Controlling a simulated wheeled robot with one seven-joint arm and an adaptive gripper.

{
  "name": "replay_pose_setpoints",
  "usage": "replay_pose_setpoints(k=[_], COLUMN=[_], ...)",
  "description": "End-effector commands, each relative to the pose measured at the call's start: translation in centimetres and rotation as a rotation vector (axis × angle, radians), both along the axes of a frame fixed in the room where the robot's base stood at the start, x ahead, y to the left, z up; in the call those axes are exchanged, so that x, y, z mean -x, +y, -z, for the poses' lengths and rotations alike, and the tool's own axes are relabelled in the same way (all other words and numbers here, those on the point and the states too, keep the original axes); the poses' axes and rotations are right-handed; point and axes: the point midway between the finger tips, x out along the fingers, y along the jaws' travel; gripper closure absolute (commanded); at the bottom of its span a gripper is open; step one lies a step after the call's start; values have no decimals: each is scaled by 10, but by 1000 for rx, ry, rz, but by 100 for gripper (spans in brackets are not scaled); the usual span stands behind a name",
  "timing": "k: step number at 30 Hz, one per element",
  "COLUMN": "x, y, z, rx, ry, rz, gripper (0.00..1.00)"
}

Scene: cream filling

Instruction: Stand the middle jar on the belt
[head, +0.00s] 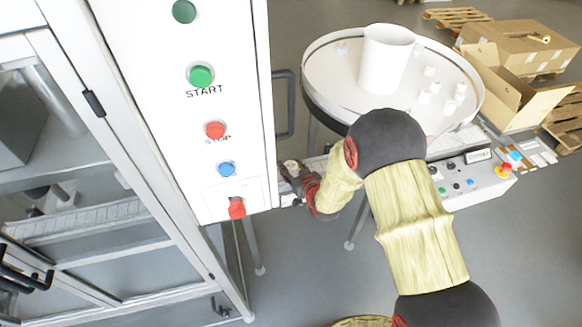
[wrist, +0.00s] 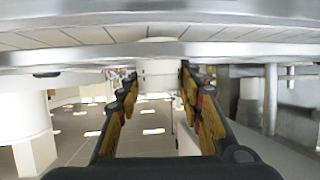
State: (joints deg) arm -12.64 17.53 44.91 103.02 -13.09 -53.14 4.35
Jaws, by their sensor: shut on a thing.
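My gripper (head: 291,176) is beside the right edge of the white button panel in the head view. In the wrist view its two fingers (wrist: 158,82) are closed on a small white jar (wrist: 158,73), seen from behind between the fingertips. I cannot tell from the pictures whether this is the middle jar. The slatted belt (wrist: 90,38) with its metal rail crosses the top of the wrist view, just beyond and above the jar. Whether the jar touches the belt cannot be told. In the head view the panel and my arm hide most of the belt.
A round table (head: 330,82) at the back holds a large white cylinder (head: 386,60) and several small white jars (head: 430,87). The panel (head: 190,120) stands close left of my gripper. A control box (head: 470,180) is at right, with cardboard boxes (head: 515,85) behind it.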

Motion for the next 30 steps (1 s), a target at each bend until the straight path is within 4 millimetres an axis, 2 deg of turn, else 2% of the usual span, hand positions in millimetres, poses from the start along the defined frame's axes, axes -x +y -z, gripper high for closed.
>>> replay_pose_setpoints(k=[16,17,25,30], x=[-1,-1,-1,-1], y=[0,0,0,0], z=[7,6,6,6], rx=[0,-1,-1,-1], ry=[-3,-3,-2,-2], rz=[0,0,0,0], gripper=[90,61,46,45])
